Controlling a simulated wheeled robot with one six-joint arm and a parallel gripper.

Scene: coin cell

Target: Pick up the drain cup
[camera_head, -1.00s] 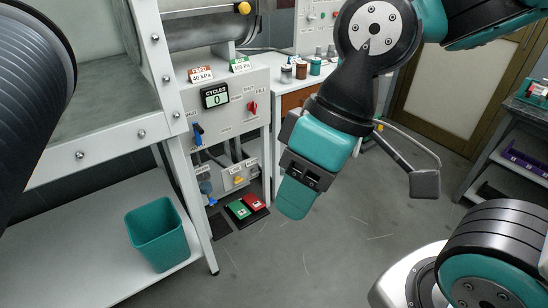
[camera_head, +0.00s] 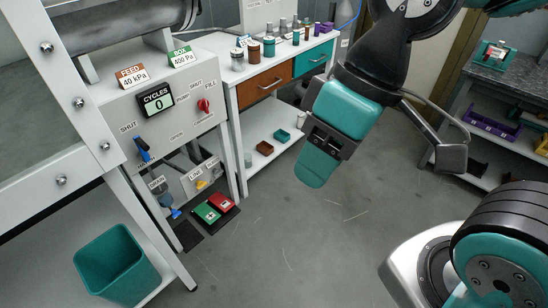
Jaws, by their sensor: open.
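I cannot clearly make out a drain cup. Under the drain label on the white machine panel (camera_head: 130,108), a small greyish fitting and a blue handle (camera_head: 176,213) show. They are too small to tell whether a cup is there. My gripper (camera_head: 316,166) hangs in mid-air in front of the bench, pointing down and apart from everything. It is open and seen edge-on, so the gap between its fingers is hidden.
A teal bin (camera_head: 117,264) stands on the low shelf at left. Green and red pedals (camera_head: 213,207) lie on the floor. Jars (camera_head: 269,46) line the drawer bench (camera_head: 300,55). A shelf unit (camera_head: 490,130) stands at right. The middle floor is clear.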

